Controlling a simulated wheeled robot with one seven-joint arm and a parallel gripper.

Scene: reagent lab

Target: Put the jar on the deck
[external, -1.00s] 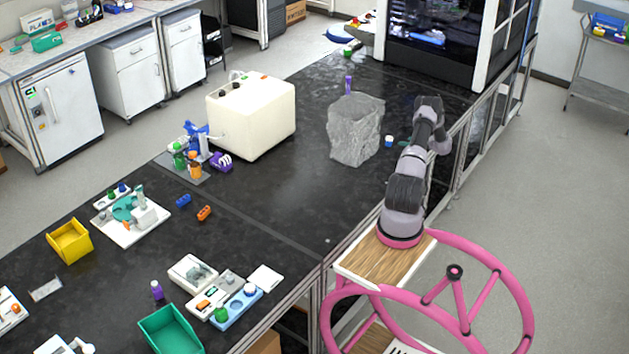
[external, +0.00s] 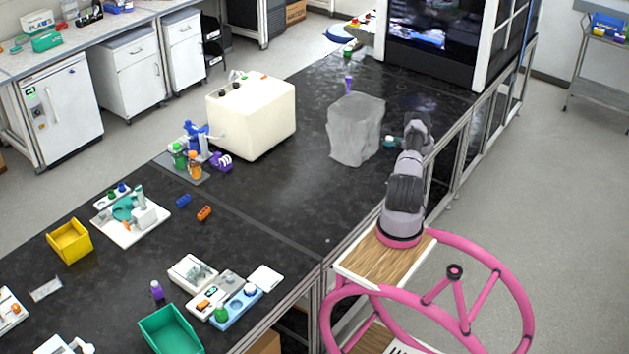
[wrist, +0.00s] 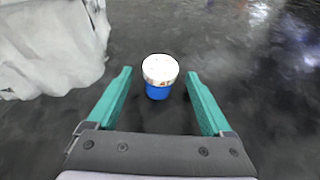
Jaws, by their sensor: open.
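The jar (wrist: 161,71), with a white lid and a blue body, stands upright on the black bench. In the wrist view it sits between the tips of my gripper (wrist: 158,77), whose teal fingers are open on either side with a gap to it. In the external view my gripper (external: 392,141) is low over the bench beside the grey wrapped block, and its fingers largely hide the jar. I cannot tell which surface is the deck; a dark enclosure (external: 430,35) with a lit inside stands at the bench's far end.
A tall grey wrapped block (external: 355,130) stands left of my gripper and shows at upper left in the wrist view (wrist: 50,45). A cream machine (external: 252,115) stands further left. A small purple-topped vial (external: 348,85) is behind the block. The bench right of the jar is clear.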

